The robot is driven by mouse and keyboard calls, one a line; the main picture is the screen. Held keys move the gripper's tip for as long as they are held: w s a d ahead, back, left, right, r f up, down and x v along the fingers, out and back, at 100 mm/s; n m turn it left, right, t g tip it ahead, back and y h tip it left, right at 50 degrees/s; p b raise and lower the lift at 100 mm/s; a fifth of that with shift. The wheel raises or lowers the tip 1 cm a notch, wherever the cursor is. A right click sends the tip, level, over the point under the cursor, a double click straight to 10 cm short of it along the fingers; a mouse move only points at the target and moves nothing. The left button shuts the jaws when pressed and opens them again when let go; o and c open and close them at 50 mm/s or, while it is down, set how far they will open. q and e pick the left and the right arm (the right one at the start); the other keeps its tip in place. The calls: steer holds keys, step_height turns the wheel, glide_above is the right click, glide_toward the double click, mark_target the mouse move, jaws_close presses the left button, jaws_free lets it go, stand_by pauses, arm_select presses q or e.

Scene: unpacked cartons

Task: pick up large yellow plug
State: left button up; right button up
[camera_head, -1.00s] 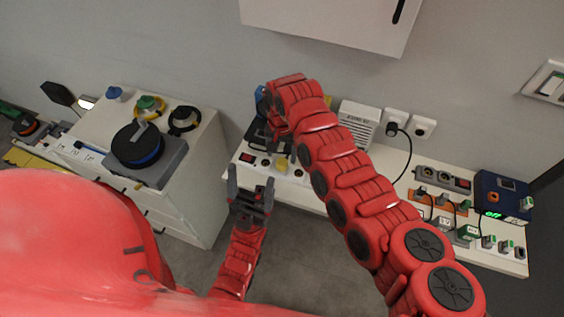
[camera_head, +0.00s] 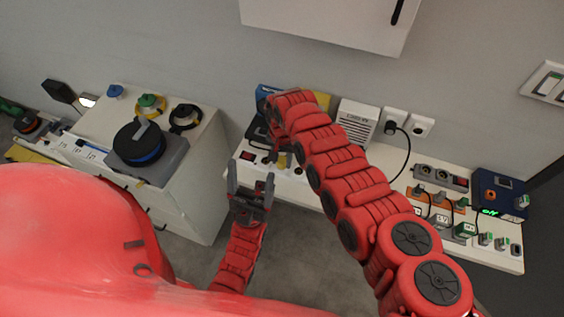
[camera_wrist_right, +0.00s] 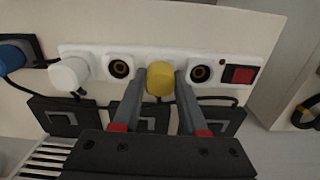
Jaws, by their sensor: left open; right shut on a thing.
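The large yellow plug (camera_wrist_right: 159,79) is in the right wrist view, in front of the white socket strip (camera_wrist_right: 87,52), between two round dark sockets. My right gripper (camera_wrist_right: 161,82) is shut on it, with a grey finger on each side. I cannot tell whether the plug is still seated in the strip. In the head view my right gripper (camera_head: 279,158) is at the left end of the bench, partly covered by its own wrist, and the plug is hard to make out there. My left gripper (camera_head: 252,187) is open and empty, in front of the bench's left end.
A white plug (camera_wrist_right: 70,74) and a blue plug (camera_wrist_right: 12,57) are left of the yellow one; a red switch (camera_wrist_right: 239,75) is to its right. A white cabinet (camera_head: 190,195) carries a black-and-blue round object (camera_head: 139,143). A blue box (camera_head: 499,193) stands at the bench's right end.

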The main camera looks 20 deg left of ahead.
jaws_close()
steer(key=shift+w+r, duration=0.15)
